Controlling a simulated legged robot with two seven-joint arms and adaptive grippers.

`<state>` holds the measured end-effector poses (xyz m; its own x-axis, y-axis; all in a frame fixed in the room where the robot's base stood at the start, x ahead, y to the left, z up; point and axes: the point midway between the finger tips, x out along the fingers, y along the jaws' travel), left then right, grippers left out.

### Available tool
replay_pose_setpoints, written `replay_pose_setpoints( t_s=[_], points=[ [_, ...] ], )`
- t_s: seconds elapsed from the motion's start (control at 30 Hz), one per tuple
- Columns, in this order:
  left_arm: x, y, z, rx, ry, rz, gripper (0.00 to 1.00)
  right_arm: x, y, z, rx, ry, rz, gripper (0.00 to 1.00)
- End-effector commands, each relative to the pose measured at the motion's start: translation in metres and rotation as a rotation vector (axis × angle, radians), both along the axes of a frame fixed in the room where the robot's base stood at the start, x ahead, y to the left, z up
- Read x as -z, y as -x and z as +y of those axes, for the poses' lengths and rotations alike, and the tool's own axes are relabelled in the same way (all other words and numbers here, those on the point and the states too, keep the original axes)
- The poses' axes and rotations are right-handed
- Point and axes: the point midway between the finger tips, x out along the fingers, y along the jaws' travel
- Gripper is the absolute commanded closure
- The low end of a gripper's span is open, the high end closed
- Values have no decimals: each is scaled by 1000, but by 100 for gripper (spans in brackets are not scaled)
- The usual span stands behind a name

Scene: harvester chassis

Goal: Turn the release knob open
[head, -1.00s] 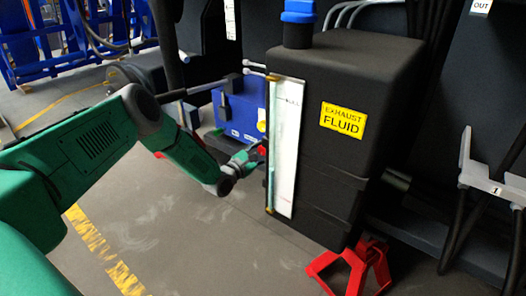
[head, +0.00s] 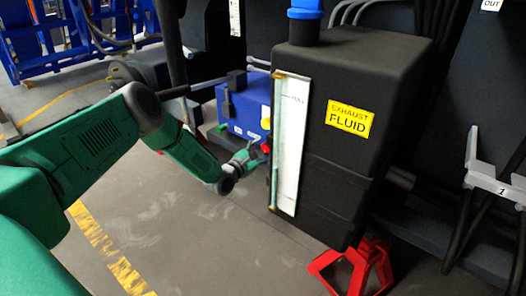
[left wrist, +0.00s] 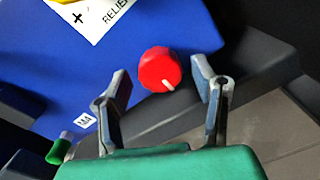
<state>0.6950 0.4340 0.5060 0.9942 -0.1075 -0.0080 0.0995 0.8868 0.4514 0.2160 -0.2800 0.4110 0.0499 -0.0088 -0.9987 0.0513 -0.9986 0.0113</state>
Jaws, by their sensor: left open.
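The release knob is a red round knob (left wrist: 159,69) with a white pointer line, on the blue box (left wrist: 60,60). My left gripper (left wrist: 160,84) is open, with one finger on each side of the knob and slightly nearer the camera. I cannot tell whether the fingers touch it. In the head view the left gripper (head: 255,152) is at the right end of the blue box (head: 243,112), close to the black tank, and small red patches show there. My right gripper is not in view.
The black exhaust fluid tank (head: 345,160), with a white level gauge (head: 289,140), stands just right of the gripper. A red stand (head: 357,268) is at its foot. The floor in front is open.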

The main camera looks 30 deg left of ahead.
Motion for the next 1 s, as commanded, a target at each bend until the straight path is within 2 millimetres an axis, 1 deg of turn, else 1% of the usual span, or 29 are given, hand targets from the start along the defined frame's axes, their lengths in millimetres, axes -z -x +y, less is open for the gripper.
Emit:
replay_pose_setpoints(
  t_s=[0.07, 0.17, 0.27, 0.5, 0.6, 0.7, 0.83, 1.0],
  points=[
    [-1, 1, -1, 1, 0, -2, 47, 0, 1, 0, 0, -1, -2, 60],
    [-2, 10, 1, 0, 0, -1, 47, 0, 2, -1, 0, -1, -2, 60],
    [-1, 27, 3, 0, 3, 1, 47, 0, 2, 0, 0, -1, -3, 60],
    [2, 79, 12, -3, 5, 4, 47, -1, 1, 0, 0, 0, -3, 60],
    [2, 97, 13, -2, 6, 3, 47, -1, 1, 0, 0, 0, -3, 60],
    [2, 109, 15, -2, 4, 3, 47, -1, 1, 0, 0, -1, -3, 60],
    [2, 118, 16, -2, 3, 2, 47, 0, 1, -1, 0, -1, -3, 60],
    [2, 120, 16, -1, 3, 1, 47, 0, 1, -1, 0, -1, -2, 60]
  ],
)
